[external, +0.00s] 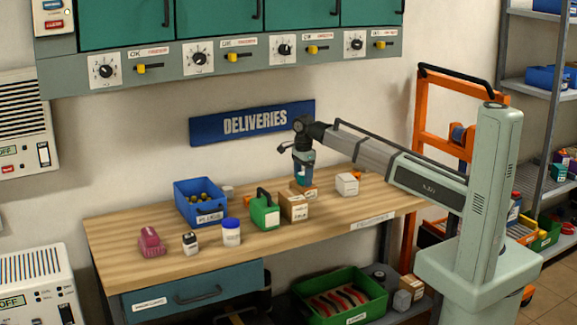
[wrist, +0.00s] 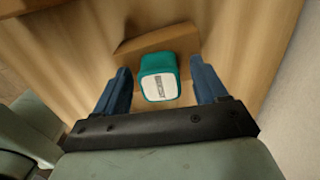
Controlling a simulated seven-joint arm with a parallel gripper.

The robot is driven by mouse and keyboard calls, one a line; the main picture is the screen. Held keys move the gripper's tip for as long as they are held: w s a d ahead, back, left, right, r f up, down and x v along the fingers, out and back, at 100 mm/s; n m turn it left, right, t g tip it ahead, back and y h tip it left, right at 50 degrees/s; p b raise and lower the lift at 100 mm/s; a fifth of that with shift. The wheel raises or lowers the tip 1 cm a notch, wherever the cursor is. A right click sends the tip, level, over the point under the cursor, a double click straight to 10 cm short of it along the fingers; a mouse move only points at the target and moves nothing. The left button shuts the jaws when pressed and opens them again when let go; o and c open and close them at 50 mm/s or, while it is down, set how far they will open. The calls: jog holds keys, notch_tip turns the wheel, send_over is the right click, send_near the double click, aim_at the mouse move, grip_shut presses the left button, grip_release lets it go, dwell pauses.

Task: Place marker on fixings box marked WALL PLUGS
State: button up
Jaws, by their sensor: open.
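My gripper (external: 303,172) points down over the back of the wooden bench. In the wrist view its two blue fingers (wrist: 160,80) are open on either side of a teal block-shaped thing with a white printed end (wrist: 158,86). It may be the marker; its print is too small to read. I see a gap beside each finger. The teal thing sits at a brown cardboard box (wrist: 160,42), which shows in the external view (external: 304,190) beneath the gripper. Another cardboard box (external: 294,208) stands in front. I cannot read WALL PLUGS on either.
A green can (external: 264,212) stands left of the boxes, a white box (external: 346,184) right. Further left are a blue bin (external: 200,208), a blue-lidded jar (external: 231,236), a small bottle (external: 190,244) and a pink thing (external: 151,242).

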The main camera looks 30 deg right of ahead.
aim_at(303, 173)
jog(key=shift+r, duration=0.1)
notch_tip(303, 173, up, 12)
dwell(0.5)
